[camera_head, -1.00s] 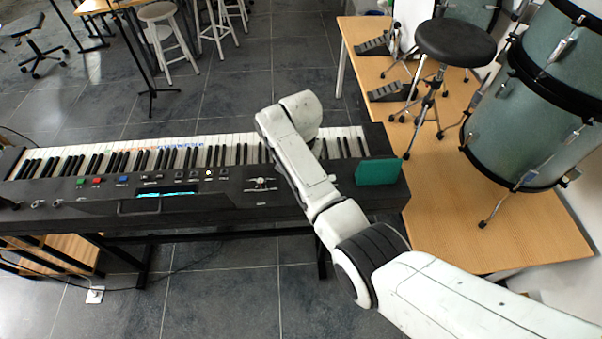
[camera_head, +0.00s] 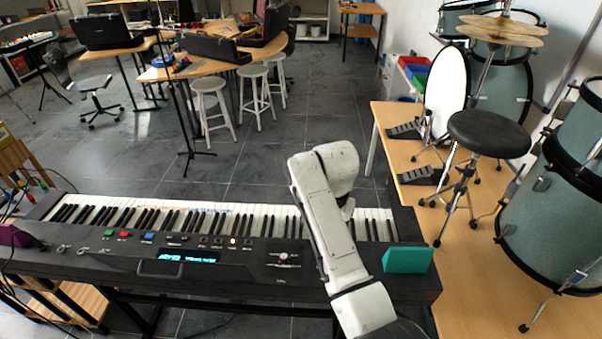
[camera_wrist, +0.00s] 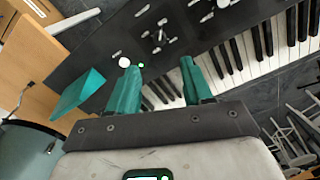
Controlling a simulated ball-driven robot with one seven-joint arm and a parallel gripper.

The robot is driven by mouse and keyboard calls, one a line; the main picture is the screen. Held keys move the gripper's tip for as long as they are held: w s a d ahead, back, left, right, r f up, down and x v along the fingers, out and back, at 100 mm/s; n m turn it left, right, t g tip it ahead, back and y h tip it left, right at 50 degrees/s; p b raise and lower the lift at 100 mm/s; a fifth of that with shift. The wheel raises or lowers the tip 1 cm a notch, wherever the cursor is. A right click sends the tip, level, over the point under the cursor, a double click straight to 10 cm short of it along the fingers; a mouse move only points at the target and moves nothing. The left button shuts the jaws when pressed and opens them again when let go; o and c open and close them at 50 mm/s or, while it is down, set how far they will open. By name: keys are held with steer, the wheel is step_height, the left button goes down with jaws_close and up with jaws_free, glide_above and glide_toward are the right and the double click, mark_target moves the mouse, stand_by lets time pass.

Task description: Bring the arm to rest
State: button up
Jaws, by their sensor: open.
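My gripper (camera_wrist: 158,78) shows in the wrist view with its two teal fingers apart and nothing between them. It is above the black keyboard (camera_wrist: 85,48), with the white and black keys beyond the fingertips. In the head view my pale arm reaches up over the right part of the keyboard (camera_head: 110,268), and the gripper's fingers are hidden there. A teal block (camera_head: 408,260) sits on the keyboard's right end. The block also shows left of the fingers in the wrist view (camera_wrist: 78,94), apart from them.
A wooden platform (camera_head: 480,290) at the right bears a black stool (camera_head: 489,133), pedals and a teal drum (camera_head: 560,200). White stools (camera_head: 212,105) and tables with open cases (camera_head: 108,32) stand behind the keyboard.

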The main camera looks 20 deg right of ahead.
steer(key=shift+n, duration=0.8)
steer(key=s+d+f, duration=0.1)
steer(key=s+f, duration=0.1)
steer(key=s+d+f, duration=0.1)
steer(key=s+f, duration=0.2)
steer(key=s+d+f+b, duration=0.1)
steer(key=s+f, duration=0.1)
steer(key=shift+s+f, duration=0.2)
steer(key=shift+s, duration=0.05)
steer(key=s+d+f+n+b, duration=0.1)
steer(key=s+d+f+n, duration=0.1)
steer(key=s, duration=1.3)
steer(key=s+d+f+n+t+b, duration=0.1)
steer(key=s+d+f+n+b, duration=0.1)
steer(key=s, duration=1.3)
steer(key=shift+s+d+f+n, duration=0.35)
steer(key=shift+f+n, duration=0.35)
steer(key=shift+n, duration=0.2)
